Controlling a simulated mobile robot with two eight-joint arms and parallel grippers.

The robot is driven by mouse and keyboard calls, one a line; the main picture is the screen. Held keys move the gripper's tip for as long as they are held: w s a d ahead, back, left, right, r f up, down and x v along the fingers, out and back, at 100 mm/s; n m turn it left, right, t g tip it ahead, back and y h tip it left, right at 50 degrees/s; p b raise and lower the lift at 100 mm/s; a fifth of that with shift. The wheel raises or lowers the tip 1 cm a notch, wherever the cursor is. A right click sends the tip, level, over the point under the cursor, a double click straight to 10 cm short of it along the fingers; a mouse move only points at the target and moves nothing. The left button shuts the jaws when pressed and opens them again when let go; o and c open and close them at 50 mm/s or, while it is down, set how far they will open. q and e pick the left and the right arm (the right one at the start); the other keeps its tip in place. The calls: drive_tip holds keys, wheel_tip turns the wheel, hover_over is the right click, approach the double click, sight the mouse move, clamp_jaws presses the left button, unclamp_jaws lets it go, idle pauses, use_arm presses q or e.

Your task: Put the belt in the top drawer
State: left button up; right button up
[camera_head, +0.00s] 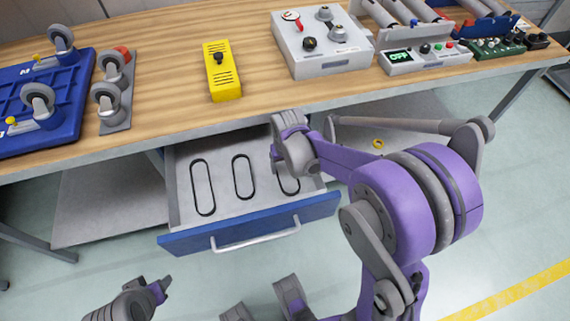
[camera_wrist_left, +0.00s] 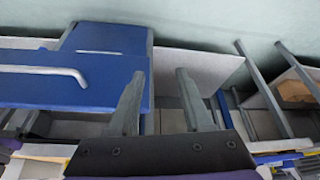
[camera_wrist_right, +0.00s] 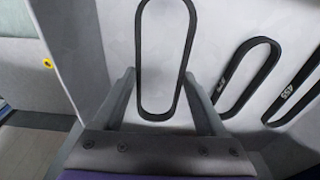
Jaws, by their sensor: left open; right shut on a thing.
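The top drawer (camera_head: 180,222) is pulled open under the workbench, with a blue front and a silver handle; its front also shows in the left wrist view (camera_wrist_left: 108,92). My right gripper (camera_head: 277,158) is over the drawer's right part, shut on a black loop belt (camera_wrist_right: 141,50). The belt passes between the fingers, and its near end also shows in the head view (camera_head: 291,193); the gripper hides its far end. Whether it touches the drawer floor I cannot tell. My left gripper (camera_head: 166,286) is open and empty, in front of the drawer.
Two other black belts, left (camera_head: 205,214) and middle (camera_head: 250,197), lie flat in the drawer. Floor in front is clear.

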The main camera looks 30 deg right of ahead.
drive_tip(key=shift+f+b, duration=0.5)
drive_tip(key=shift+f, duration=0.2)
drive_tip(key=shift+f, duration=0.35)
drive_tip(key=o, duration=1.3)
drive_tip(key=shift+r, duration=0.1)
drive_tip(key=shift+r+p, duration=2.25)
drive_tip(key=shift+r, duration=1.2)
drive_tip(key=s+a+r+n+t+p, duration=0.1)
drive_tip(key=s+a+r+p, duration=0.1)
drive_tip(key=s+r, duration=0.2)
drive_tip(key=s+a+r+n+t+p, duration=0.1)
drive_tip(key=s+a+r+p, duration=0.1)
drive_tip(key=s+r, duration=0.3)
drive_tip(key=s+a+r+t+p, duration=0.2)
drive_tip(key=s+r, duration=0.3)
drive_tip(key=s, duration=0.1)
drive_tip(key=shift+s+a+r+n+p, duration=0.1)
drive_tip(key=shift+a+r+n+p, duration=0.1)
drive_tip(key=shift+a+n+p, duration=0.2)
